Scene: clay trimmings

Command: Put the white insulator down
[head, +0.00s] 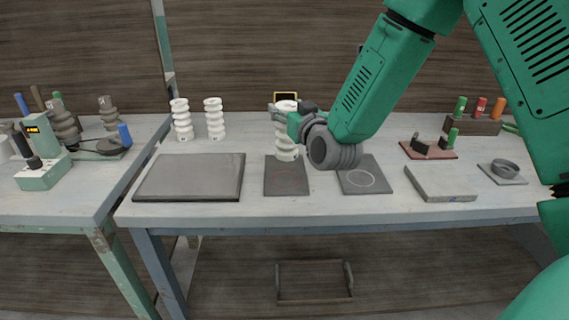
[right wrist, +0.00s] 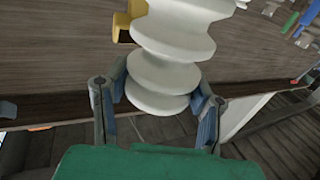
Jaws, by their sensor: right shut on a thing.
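My right gripper (head: 290,112) is shut on the white insulator (head: 287,146), a ribbed white column, near its top. The insulator looks upright at the far end of the dark mat with a red mark (head: 285,187). I cannot tell whether its base touches the mat or is just above. In the right wrist view the insulator (right wrist: 172,45) sits between the two fingers of the right gripper (right wrist: 160,92). My left gripper is not in view.
Two other white insulators (head: 181,119) (head: 214,118) stand at the back left. A dark grey slab (head: 190,177) lies left of the mat. A mat with a white circle (head: 362,180) and a grey block (head: 440,183) lie to the right. A yellow-framed display (head: 286,96) is behind.

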